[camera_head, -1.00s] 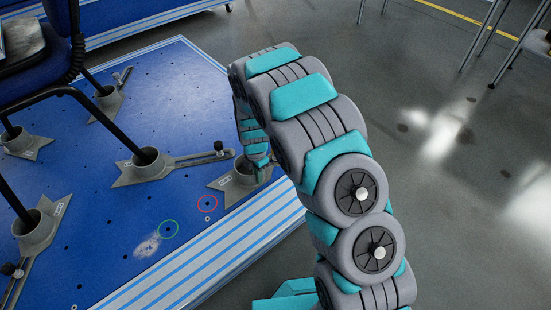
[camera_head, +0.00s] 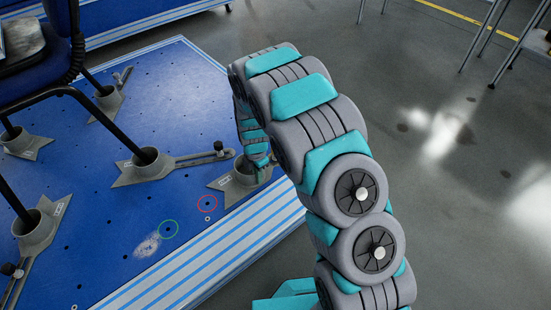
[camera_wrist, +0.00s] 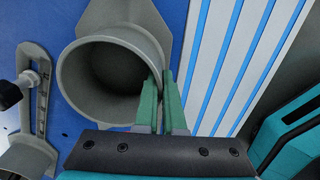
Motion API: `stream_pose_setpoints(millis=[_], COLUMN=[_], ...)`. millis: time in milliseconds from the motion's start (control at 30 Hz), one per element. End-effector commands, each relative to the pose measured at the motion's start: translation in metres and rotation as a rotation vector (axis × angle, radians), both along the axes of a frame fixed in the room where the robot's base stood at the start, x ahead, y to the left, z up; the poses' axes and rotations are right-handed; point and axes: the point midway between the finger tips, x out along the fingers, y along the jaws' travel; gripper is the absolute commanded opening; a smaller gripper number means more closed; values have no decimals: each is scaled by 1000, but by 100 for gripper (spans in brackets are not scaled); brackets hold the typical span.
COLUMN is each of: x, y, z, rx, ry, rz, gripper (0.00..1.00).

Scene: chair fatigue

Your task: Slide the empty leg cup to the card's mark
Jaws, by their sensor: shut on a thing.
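The empty leg cup (camera_head: 232,184) is a grey metal cup on a pointed base plate, at the right edge of the blue platform. In the wrist view the cup (camera_wrist: 75,95) is seen from above with nothing inside. My gripper (camera_wrist: 165,85) is shut on the cup's right wall, with one green finger inside the rim and the other outside. A red ring (camera_head: 207,203) and a green ring (camera_head: 168,230) mark the platform, left of and nearer than the cup. No card is clearly visible.
Chair legs stand in other cups, such as one cup (camera_head: 148,162) left of the empty cup and another (camera_head: 36,228) at the far left. A slotted arm with a knob (camera_head: 218,147) lies close behind the empty cup. The platform's striped edge (camera_head: 215,258) runs in front.

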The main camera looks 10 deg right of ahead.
Motion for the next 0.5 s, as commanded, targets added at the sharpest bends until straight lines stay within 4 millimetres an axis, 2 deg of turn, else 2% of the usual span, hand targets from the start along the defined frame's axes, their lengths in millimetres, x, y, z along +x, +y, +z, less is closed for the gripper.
stream_pose_setpoints(millis=[500], x=[-6], y=[10], z=[0], rx=[1], ry=[-1], rz=[0], gripper=[0])
